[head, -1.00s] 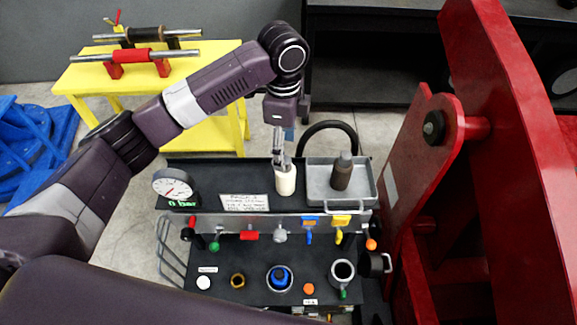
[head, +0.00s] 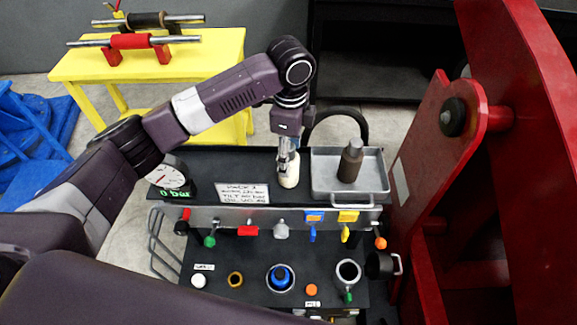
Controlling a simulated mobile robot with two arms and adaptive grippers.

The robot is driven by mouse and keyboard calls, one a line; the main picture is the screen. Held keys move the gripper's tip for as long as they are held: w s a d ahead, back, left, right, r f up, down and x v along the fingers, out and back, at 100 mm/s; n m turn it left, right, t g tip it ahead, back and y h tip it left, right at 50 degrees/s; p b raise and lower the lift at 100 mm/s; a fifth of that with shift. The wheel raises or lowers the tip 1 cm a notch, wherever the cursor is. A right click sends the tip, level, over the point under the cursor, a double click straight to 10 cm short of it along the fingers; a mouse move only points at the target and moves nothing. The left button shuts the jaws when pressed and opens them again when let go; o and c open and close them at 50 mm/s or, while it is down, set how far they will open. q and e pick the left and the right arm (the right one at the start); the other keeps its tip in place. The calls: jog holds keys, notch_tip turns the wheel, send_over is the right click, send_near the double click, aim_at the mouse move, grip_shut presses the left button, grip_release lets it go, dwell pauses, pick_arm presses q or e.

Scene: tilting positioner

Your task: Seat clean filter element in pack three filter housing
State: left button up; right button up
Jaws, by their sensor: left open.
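A white cylinder (head: 289,174), which looks like the clean filter element, stands upright on the dark upper shelf, left of the metal tray. My left gripper (head: 287,153) points down at its top with open fingers; whether they touch it I cannot tell. A dark brown cylinder with a narrower neck (head: 350,164), perhaps the used element, stands in the grey tray (head: 322,190). On the lower panel an open grey cup with a dark hollow (head: 347,271) looks like the filter housing, though I cannot be sure. My right gripper is not in view.
A gauge (head: 169,177) and a written card (head: 242,192) stand on the shelf's left. A row of coloured handles and valves, including a red one (head: 248,230), lines the front rail. A blue-capped fitting (head: 280,278) is below. A large red frame (head: 530,120) bounds the right.

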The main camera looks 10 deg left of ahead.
aim_at(292, 181)
pick_arm(q)
jog(key=f+p, duration=0.1)
jog(key=f, duration=0.1)
jog(key=f+p, duration=0.1)
jog(key=f, duration=0.1)
jog(key=shift+s+a+f, duration=0.1)
jog(key=shift+a+f, duration=0.1)
jog(key=shift+f, duration=0.65)
jog(key=c, duration=1.5)
